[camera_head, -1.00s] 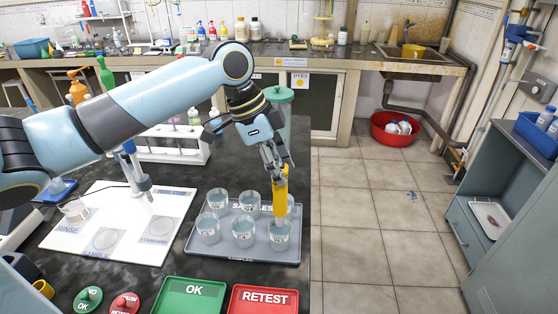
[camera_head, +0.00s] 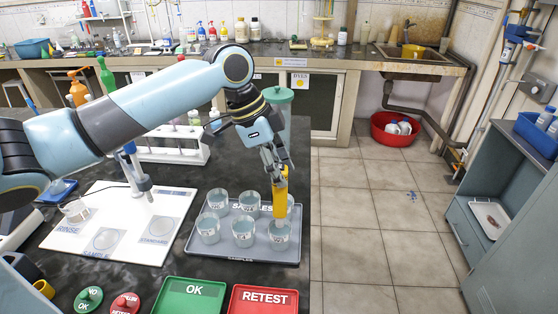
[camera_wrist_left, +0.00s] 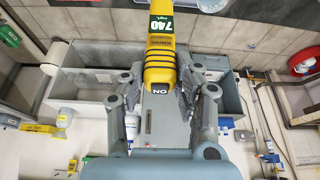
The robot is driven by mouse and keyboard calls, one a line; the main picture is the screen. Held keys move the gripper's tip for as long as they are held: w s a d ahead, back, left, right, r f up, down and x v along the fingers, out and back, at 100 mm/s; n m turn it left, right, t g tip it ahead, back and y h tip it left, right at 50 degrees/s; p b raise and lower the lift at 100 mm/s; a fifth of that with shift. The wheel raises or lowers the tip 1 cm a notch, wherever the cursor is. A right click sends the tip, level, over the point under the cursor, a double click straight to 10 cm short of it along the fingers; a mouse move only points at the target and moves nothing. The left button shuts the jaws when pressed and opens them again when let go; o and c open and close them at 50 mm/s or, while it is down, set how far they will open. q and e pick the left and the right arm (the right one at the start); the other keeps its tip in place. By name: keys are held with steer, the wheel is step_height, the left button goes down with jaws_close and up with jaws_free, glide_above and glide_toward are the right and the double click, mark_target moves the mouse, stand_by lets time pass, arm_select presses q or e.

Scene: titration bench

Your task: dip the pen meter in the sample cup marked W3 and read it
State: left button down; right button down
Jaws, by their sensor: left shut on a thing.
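My left gripper (camera_head: 279,173) is shut on the yellow pen meter (camera_head: 280,198) and holds it upright over the right side of the grey sample tray (camera_head: 240,258). In the left wrist view, the pen meter (camera_wrist_left: 160,65) sits between the fingers, and its green display reads 740. Several clear cups with small labels stand in two rows on the tray. The pen's lower end overlaps the back right cup (camera_head: 291,202) and is just above the rim of the front right cup (camera_head: 279,238). I cannot tell whether its tip is in a cup. The W3 mark is too small to read surely.
A white mat (camera_head: 120,240) marked rinse, sample and standard lies left of the tray. A green OK tray (camera_head: 188,300) and a red RETEST tray (camera_head: 262,302) are at the front. A white rack (camera_head: 165,150) stands behind. The bench edge is right of the sample tray.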

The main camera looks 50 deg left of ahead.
mark_target(279, 190)
stand_by(0.3)
arm_select(q)
steer(key=shift+f, duration=0.15)
steer(key=shift+f+b, duration=1)
steer(key=shift+f, duration=0.5)
steer(key=shift+f+b, duration=0.65)
steer(key=shift+f, duration=0.45)
stand_by(1.4)
steer(key=shift+r, duration=0.1)
stand_by(0.4)
